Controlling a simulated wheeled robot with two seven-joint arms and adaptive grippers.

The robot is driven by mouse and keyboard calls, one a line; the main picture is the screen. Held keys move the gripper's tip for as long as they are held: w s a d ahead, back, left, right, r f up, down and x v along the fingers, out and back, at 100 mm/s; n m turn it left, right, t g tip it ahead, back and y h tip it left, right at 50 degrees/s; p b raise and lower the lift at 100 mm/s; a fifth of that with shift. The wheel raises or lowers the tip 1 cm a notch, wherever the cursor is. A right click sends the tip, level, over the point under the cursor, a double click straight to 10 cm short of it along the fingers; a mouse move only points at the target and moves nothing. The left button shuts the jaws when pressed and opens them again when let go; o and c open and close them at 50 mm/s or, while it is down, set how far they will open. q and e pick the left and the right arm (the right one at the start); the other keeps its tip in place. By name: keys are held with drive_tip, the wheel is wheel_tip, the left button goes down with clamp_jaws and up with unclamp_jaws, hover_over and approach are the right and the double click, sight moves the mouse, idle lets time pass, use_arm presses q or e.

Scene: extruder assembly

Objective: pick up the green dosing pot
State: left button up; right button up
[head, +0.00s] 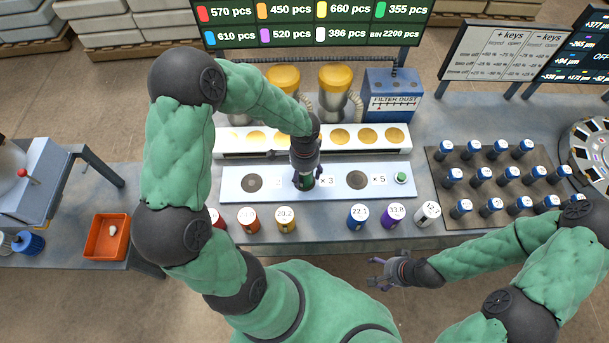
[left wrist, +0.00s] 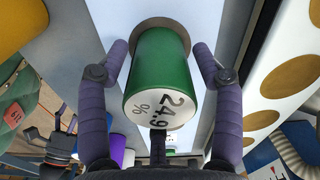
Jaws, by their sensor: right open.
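The green dosing pot (left wrist: 160,65) has a white lid marked 24.9 %. In the left wrist view it stands at a round dark pad on the pale panel (head: 330,182). In the head view only a bit of its green side (head: 307,183) shows under my left gripper, beside "x 3". My left gripper (head: 304,180) points down over the pot. In the left wrist view its two purple fingers (left wrist: 160,58) are on either side of the pot, with narrow gaps, so it is open around the pot. My right gripper (head: 378,271) is open and empty, in front of the table.
Red, orange and yellow pots (head: 286,220) stand front left; blue, purple and white pots (head: 392,216) stand front right, with a gap between the groups. A white rail with yellow discs (head: 368,136) lies behind the panel. A dark tray of blue-capped vials (head: 550,182) is at right.

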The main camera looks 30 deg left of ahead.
use_arm(q)
drive_tip(key=c, duration=0.8)
drive_tip(key=shift+r, duration=0.1)
